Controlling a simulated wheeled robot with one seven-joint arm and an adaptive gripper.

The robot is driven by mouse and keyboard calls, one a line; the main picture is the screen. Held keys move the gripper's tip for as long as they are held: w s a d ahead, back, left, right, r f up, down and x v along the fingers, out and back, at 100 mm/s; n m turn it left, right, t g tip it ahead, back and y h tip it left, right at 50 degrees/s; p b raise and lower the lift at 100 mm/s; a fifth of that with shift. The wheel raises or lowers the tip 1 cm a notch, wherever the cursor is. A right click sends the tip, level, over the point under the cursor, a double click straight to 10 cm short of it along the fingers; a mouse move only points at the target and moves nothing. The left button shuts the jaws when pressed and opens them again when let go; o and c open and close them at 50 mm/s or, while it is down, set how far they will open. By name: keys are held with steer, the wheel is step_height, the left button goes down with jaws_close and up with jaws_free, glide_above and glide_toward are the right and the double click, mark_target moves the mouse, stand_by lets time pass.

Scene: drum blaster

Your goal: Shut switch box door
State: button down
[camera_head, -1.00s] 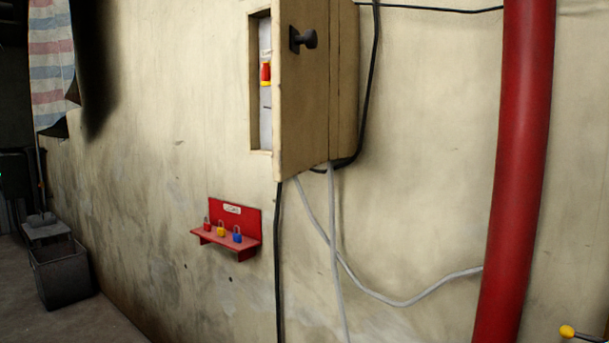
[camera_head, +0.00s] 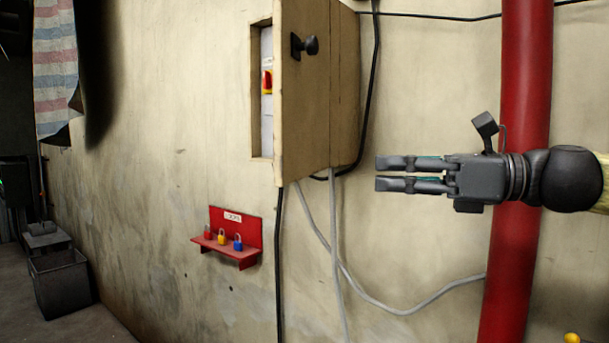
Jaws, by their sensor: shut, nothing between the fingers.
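The switch box (camera_head: 345,85) is a beige box on the wall at the upper middle. Its door (camera_head: 305,110) stands open, swung out from the wall, with a black knob (camera_head: 309,44) on the face towards me. To the left of the door, part of the box's inside shows, with a red and yellow switch (camera_head: 267,81). My gripper (camera_head: 378,174) is to the right of the box, level with the door's lower part, and points left. Its two fingers are close together with nothing between them. It appears apart from the door in the picture.
A thick red pipe (camera_head: 515,260) runs vertically behind my arm. Black and grey cables (camera_head: 345,270) hang below the box. A red shelf (camera_head: 235,250) with several small padlocks is on the wall at lower left. A dark bin (camera_head: 62,285) stands on the floor at far left.

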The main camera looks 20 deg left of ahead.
steer(key=r, duration=0.1)
steer(key=p, duration=0.5)
glide_toward(285, 163)
steer(key=a, duration=0.6)
steer(key=shift+a, duration=0.5)
steer(key=shift+a, duration=0.1)
